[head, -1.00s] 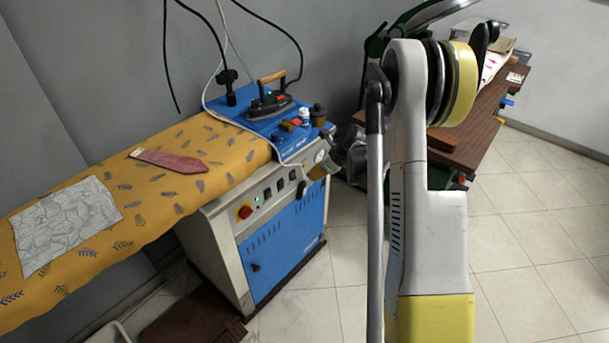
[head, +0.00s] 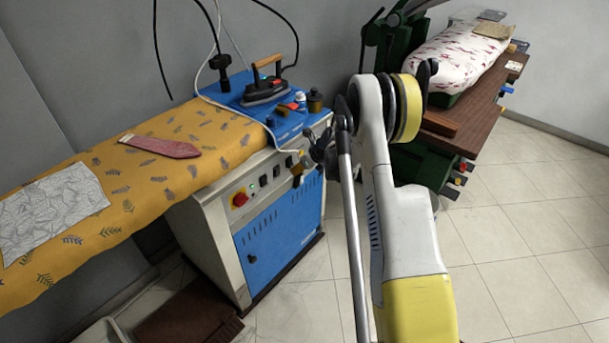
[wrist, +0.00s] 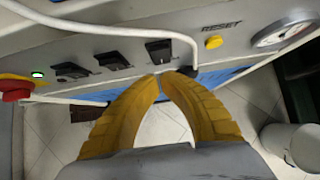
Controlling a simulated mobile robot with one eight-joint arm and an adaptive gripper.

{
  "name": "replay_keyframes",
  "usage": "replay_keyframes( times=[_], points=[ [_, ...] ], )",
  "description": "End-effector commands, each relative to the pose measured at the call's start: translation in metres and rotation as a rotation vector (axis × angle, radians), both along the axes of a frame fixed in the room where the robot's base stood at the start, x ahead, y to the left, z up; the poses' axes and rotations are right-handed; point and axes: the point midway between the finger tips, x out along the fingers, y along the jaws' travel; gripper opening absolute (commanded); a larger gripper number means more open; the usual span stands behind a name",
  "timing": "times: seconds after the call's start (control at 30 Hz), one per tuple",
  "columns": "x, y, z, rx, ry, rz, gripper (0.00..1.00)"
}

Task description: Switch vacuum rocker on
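The ironing station's white control panel (head: 232,206) carries a row of black rocker switches, a left one (wrist: 72,70), a middle one (wrist: 113,62) and a right one (wrist: 158,48). Their labels are too small to read, so I cannot tell which is the vacuum rocker. My gripper (wrist: 162,80) has its yellow fingertips together with nothing visible between them. The tips are just below the right rocker in the wrist view; whether they touch the panel is unclear. In the head view my gripper (head: 298,175) is at the panel's right part, partly hidden by my arm.
A red knob (wrist: 14,92), lit green lamp (wrist: 38,75), yellow reset button (wrist: 213,42) and gauge (wrist: 284,33) share the panel. A white cable (wrist: 130,30) crosses in front. The iron (head: 267,85) stands above. A green press (head: 425,165) is at right; tiled floor is open in front.

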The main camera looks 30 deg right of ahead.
Motion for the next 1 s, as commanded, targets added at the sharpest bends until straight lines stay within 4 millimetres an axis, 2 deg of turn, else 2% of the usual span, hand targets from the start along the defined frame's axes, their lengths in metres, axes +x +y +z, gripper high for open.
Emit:
replay_keyframes(
  times=[0.13, 0.47, 0.7, 1.0],
  points=[
    [0.007, 0.003, -0.001, 0.0, 0.0, 0.001, 0.0],
    [0.008, 0.003, 0.0, 0.0, -0.002, 0.001, 0.0],
    [0.017, 0.006, -0.006, 0.047, -0.127, -0.001, 0.0],
    [0.019, 0.007, -0.007, 0.047, -0.13, 0.001, 0.0]
  ],
)
